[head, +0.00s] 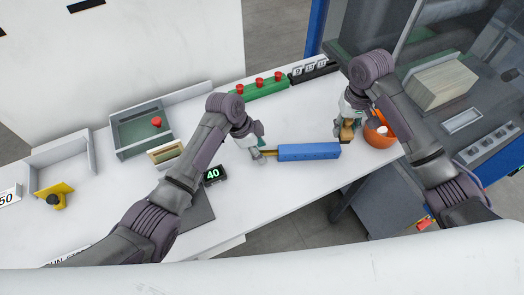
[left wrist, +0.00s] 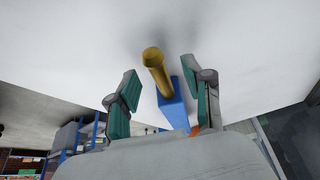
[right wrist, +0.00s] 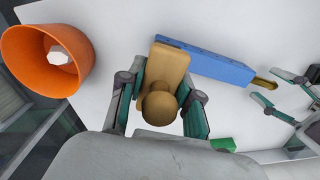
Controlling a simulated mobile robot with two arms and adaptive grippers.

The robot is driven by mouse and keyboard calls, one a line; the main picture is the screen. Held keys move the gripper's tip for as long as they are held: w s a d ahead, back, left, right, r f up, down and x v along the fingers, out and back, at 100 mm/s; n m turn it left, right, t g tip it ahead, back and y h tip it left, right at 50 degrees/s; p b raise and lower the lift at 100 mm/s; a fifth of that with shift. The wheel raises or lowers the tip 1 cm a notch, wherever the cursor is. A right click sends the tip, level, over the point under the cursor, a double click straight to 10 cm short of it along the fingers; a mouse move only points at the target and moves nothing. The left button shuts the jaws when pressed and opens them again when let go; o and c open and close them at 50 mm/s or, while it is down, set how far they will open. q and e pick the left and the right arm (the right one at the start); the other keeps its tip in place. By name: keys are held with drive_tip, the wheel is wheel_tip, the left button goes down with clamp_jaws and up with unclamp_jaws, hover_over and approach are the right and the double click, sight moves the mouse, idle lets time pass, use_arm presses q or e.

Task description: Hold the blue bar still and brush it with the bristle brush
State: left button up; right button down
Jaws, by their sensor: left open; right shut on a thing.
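The blue bar (head: 309,151) lies flat on the white table, with a brass-coloured round end piece (head: 268,153) pointing left. My left gripper (head: 258,155) is open at that end piece; in the left wrist view the brass piece (left wrist: 154,62) stands between the spread fingers (left wrist: 163,100), not gripped. The blue bar (left wrist: 172,105) extends behind it. My right gripper (head: 347,128) is shut on the wooden brush (right wrist: 166,70), beside the bar's right end. The brush's knob (right wrist: 159,104) faces the right wrist camera; its bristles are hidden. The blue bar (right wrist: 205,64) also shows there.
An orange bucket (head: 380,133) with a white object inside stands right of my right gripper. A green block with red knobs (head: 262,89) lies behind. A display reading 40 (head: 213,174) and a green tray (head: 141,135) are to the left.

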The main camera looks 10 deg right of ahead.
use_arm(q)
drive_tip(key=v, duration=1)
drive_tip(key=shift+r, duration=0.15)
drive_tip(key=shift+a, duration=0.15)
